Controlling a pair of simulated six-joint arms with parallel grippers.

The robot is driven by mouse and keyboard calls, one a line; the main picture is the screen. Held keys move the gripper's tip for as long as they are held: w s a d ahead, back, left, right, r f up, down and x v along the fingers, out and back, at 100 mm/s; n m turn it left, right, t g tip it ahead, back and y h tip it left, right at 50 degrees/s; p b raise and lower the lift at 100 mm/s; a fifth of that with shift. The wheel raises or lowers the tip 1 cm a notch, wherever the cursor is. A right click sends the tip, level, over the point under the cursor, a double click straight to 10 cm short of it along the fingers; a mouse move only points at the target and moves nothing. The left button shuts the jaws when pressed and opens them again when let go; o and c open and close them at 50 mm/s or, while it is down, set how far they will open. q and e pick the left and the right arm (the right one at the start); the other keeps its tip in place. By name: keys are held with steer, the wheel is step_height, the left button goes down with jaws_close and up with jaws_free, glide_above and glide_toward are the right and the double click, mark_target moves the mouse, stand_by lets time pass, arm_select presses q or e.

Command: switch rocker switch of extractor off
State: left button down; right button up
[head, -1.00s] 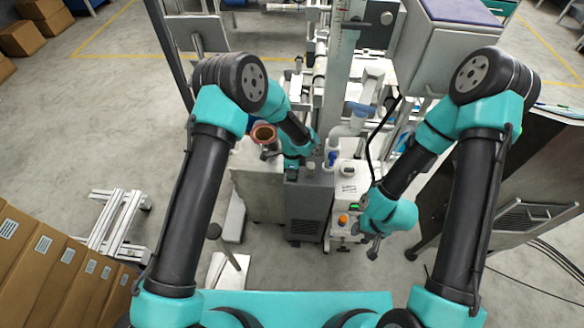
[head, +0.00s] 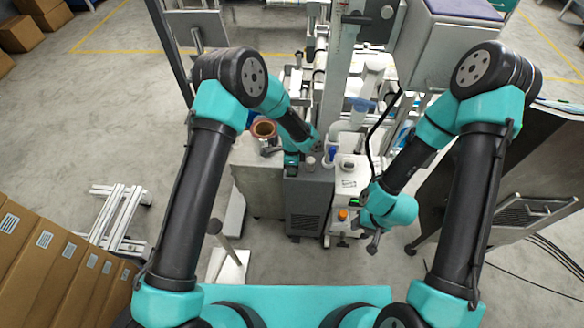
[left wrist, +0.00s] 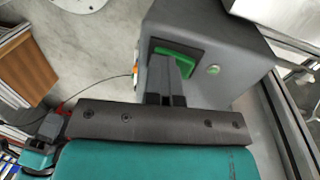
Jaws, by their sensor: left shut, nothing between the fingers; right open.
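The extractor is a dark grey box (head: 308,205) with a vent on its front, at the middle of the head view. In the left wrist view its grey housing (left wrist: 228,50) carries a green rocker switch (left wrist: 195,62) and a small round green light (left wrist: 213,70). My left gripper (left wrist: 172,66) is shut and empty, its fingertips over the lower left part of the switch; I cannot tell if they touch it. In the head view my left gripper (head: 292,168) is at the box's top left. My right gripper (head: 373,242) is open and empty, right of the white unit.
A white unit (head: 348,180) with an orange knob (head: 342,214) stands right beside the extractor. A copper-coloured reel (head: 264,130) sits to its left. A black cable (head: 370,145) hangs near my right arm. Stacked cartons (head: 50,270) are at the lower left.

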arm_select(q)
steer(key=shift+w+a+f, duration=0.1)
steer(key=shift+w+f, duration=0.3)
step_height(320, 180, up, 15)
steer(key=w, duration=0.2)
steer(key=shift+w+d+f, duration=0.2)
steer(key=shift+w+d, duration=0.05)
steer(key=shift+w, duration=0.05)
stand_by(0.4)
steer(key=shift+s+d+r, duration=0.15)
steer(key=shift+s, duration=0.25)
